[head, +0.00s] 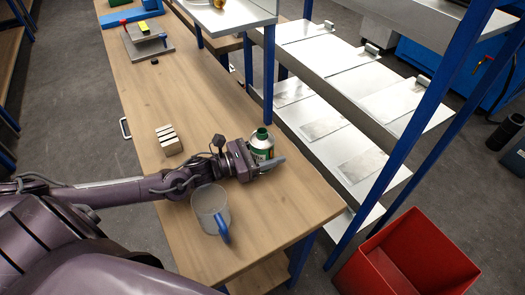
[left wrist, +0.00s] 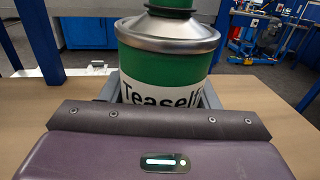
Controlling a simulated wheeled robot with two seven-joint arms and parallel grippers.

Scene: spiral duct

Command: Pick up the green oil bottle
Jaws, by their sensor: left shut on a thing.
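The green oil bottle (head: 262,141) is a green can with a white label band and a silver shoulder, upright on the wooden workbench (head: 235,110) near its right edge. In the left wrist view the bottle (left wrist: 168,75) fills the middle, its label partly readable and its lower part hidden by the gripper. My left gripper (head: 268,163) reaches in from the left and is shut on the bottle low on its body. I cannot tell whether the bottle's base touches the bench. My right gripper is not in view.
A block with dark stripes (head: 169,140) lies behind my arm. Metal shelving (head: 335,130) with blue posts stands right of the bench. A red bin (head: 410,260) is on the floor.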

